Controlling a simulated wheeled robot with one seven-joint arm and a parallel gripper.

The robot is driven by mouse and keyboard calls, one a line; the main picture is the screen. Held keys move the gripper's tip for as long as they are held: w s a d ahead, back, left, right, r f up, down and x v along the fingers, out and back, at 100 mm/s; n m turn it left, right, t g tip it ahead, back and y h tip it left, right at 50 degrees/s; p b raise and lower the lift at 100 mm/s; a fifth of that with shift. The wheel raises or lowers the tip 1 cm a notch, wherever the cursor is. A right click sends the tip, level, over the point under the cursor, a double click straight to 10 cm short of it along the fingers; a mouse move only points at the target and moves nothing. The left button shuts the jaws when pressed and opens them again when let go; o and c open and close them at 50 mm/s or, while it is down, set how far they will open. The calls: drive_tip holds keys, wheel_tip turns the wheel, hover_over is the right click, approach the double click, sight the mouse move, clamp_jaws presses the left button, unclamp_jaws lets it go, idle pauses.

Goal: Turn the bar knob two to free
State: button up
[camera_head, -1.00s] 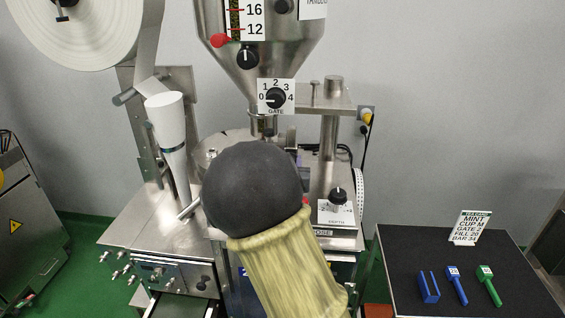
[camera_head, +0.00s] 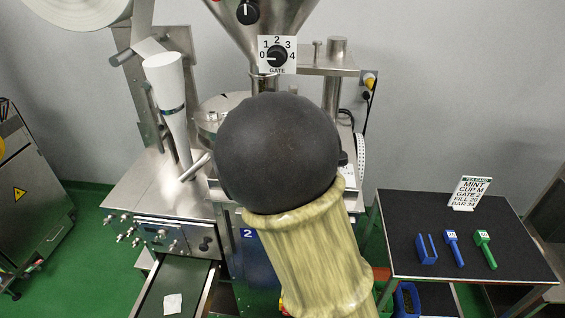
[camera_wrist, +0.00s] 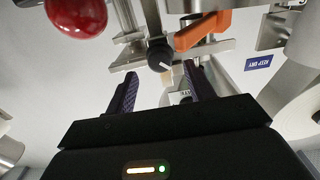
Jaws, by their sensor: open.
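In the wrist view, a round black knob (camera_wrist: 160,55) with a white pointer line sits ahead of my gripper (camera_wrist: 160,82). The gripper is open and empty, its two dark ridged fingers apart, with the knob just beyond and roughly between their tips. A small partly hidden label (camera_wrist: 186,94) by the right finger may read BAR; I cannot tell. Contact with the knob does not show. In the head view my arm hides the gripper and the middle of the machine. A blue plate marked 2 (camera_head: 248,234) shows left of my arm.
In the wrist view an orange lever (camera_wrist: 204,30) is right of the knob and a red ball (camera_wrist: 77,16) is at upper left. In the head view the gate dial (camera_head: 277,56) points to 0. A black table (camera_head: 440,235) with blue and green tools stands right.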

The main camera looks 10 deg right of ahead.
drive_tip(key=b+v, duration=0.2)
drive_tip(key=v, duration=0.9)
drive_tip(key=shift+a+b, duration=0.2)
drive_tip(key=shift+b, duration=0.1)
wheel_tip(320, 180, down, 12)
drive_tip(key=s+n+g+y, duration=0.2)
drive_tip(key=n+g+y, duration=0.1)
drive_tip(key=g+y, duration=0.25)
drive_tip(key=s+d+f+g, duration=0.2)
drive_tip(key=s+f+g, duration=0.1)
drive_tip(key=s, duration=0.3)
drive_tip(key=s+d+f+g, duration=0.1)
drive_tip(key=s+f+g, duration=0.2)
drive_tip(key=s+g, duration=0.3)
drive_tip(key=shift+d+f+n, duration=0.3)
drive_tip(key=shift+d, duration=0.1)
